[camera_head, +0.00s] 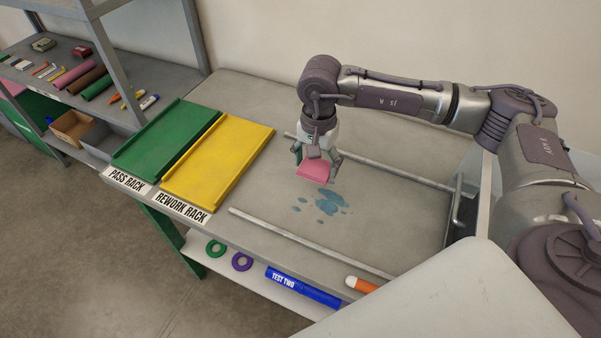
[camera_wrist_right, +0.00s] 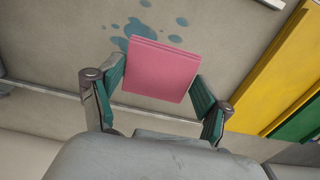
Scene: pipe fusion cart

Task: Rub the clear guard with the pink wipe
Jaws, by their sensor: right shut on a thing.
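My right gripper (camera_head: 318,158) is shut on the pink wipe (camera_head: 314,172), a folded square pad, and holds it above the grey work surface. In the right wrist view the wipe (camera_wrist_right: 161,68) sits between the two green-padded fingers (camera_wrist_right: 160,92). Blue smudges (camera_head: 328,202) show below and in front of the wipe, between two metal rails. They also show beyond the wipe in the right wrist view (camera_wrist_right: 140,28). The clear guard is hard to make out; I cannot tell whether the smudges lie on it or on the grey surface. My left gripper is out of view.
A yellow rework rack (camera_head: 218,160) and a green pass rack (camera_head: 165,142) lie left of the smudges. A front rail (camera_head: 305,243) borders the area. A lower shelf holds rings, a blue tube (camera_head: 302,286) and an orange-and-white piece (camera_head: 360,284).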

